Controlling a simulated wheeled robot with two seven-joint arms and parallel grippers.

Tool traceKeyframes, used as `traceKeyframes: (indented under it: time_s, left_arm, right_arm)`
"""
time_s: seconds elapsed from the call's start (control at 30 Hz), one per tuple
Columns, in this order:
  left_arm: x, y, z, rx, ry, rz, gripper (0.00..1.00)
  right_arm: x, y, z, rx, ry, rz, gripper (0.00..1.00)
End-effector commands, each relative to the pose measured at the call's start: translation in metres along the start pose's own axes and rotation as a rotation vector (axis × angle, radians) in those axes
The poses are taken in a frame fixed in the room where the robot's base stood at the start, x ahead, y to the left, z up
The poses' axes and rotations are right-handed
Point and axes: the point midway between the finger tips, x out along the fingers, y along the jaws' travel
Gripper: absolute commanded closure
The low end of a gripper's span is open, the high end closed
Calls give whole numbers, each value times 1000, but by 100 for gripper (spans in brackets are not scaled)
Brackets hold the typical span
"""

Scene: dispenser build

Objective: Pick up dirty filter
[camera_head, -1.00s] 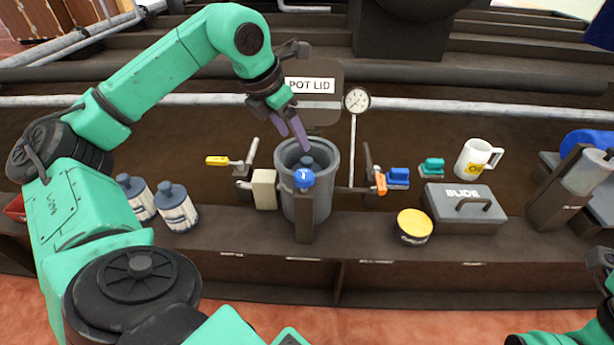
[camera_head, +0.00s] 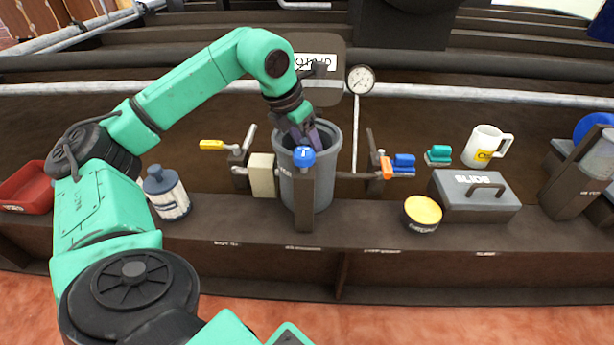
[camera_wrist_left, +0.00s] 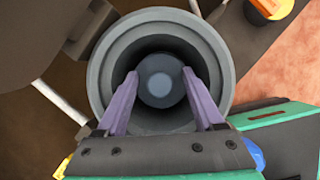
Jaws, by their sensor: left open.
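A grey pot (camera_head: 325,182) stands open at the middle of the bench. Inside it, in the left wrist view, is a round blue-grey piece (camera_wrist_left: 160,84), which looks like the filter; whether it is dirty I cannot tell. In the head view this piece is hidden by my gripper and the rim. My left gripper (camera_head: 304,136) points down into the pot's mouth. Its purple fingers (camera_wrist_left: 160,76) are open, one on each side of the round piece. I cannot tell whether they touch it. My right gripper is not in view.
The pot lid (camera_head: 327,90) stands raised behind the pot. A post with a blue knob (camera_head: 304,156) is in front. A bottle (camera_head: 167,193) and red tray (camera_head: 30,190) are left. A yellow-topped tin (camera_head: 422,212), grey box (camera_head: 460,205) and white mug (camera_head: 482,148) are right.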

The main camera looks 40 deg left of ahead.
Motion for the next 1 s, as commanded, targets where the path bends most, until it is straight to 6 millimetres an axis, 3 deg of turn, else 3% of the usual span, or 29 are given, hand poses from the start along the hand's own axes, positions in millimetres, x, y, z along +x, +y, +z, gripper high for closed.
traceKeyframes:
  time_s: [0.13, 0.17, 0.33, 1.0]
  left_arm:
    - [-1, 0, 0, 0, 1, 1, 31]
    - [-1, 0, 0, 0, 1, 1, 34]
    - [-1, 0, 0, 0, 1, 0, 99]
    - [-1, 0, 0, 0, 2, 0, 100]
  right_arm:
    - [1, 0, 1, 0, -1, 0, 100]
    - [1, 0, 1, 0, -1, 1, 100]
    - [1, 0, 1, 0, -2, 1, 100]
    - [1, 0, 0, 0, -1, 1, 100]
